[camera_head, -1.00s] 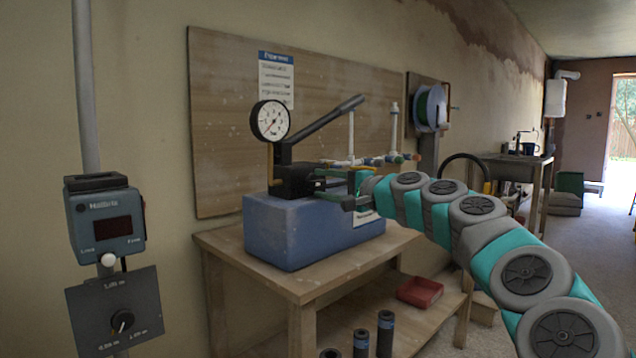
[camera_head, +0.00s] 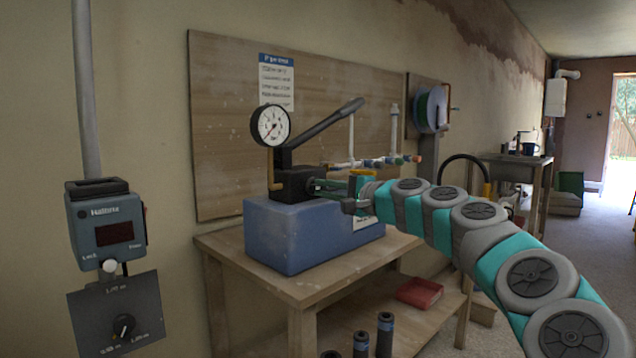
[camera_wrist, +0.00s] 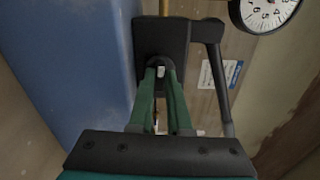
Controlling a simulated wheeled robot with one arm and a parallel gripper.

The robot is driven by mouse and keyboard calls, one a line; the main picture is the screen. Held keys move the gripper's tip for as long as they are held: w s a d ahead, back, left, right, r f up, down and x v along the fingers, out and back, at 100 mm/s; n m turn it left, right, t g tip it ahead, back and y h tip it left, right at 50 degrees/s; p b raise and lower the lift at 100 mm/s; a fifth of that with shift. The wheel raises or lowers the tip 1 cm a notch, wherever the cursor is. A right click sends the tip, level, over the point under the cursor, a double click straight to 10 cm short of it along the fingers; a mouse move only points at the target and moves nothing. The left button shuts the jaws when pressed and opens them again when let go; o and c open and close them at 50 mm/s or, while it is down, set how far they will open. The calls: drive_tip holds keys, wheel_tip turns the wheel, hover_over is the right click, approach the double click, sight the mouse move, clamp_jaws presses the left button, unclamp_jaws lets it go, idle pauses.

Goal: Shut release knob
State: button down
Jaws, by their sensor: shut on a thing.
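The test pump is a blue tank (camera_head: 300,235) on a wooden bench, with a black block (camera_head: 290,182) on top, a round dial gauge (camera_head: 271,125) and a raised black lever (camera_head: 325,124). My gripper (camera_head: 314,185) reaches in from the right to the block's near side. In the wrist view its green fingers (camera_wrist: 160,72) close around a small dark round knob (camera_wrist: 160,60) at the block's face. The fingers and the shadow hide most of the knob, so its turn position cannot be told.
Capped pipe fittings (camera_head: 375,162) run just behind my wrist, close to it. A board (camera_head: 225,125) stands behind the bench (camera_head: 225,243). A red tray (camera_head: 418,293) lies on the lower shelf.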

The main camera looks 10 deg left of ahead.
drive_tip(key=m+p, duration=0.2)
drive_tip(key=m, duration=0.1)
drive_tip(key=shift+m, duration=0.4)
drive_tip(key=m, duration=0.3)
drive_tip(key=m, duration=0.2)
drive_tip(key=shift+f+m, duration=0.15)
drive_tip(key=shift+m, duration=0.15)
drive_tip(key=m, duration=0.4)
drive_tip(key=shift+m, duration=0.8)
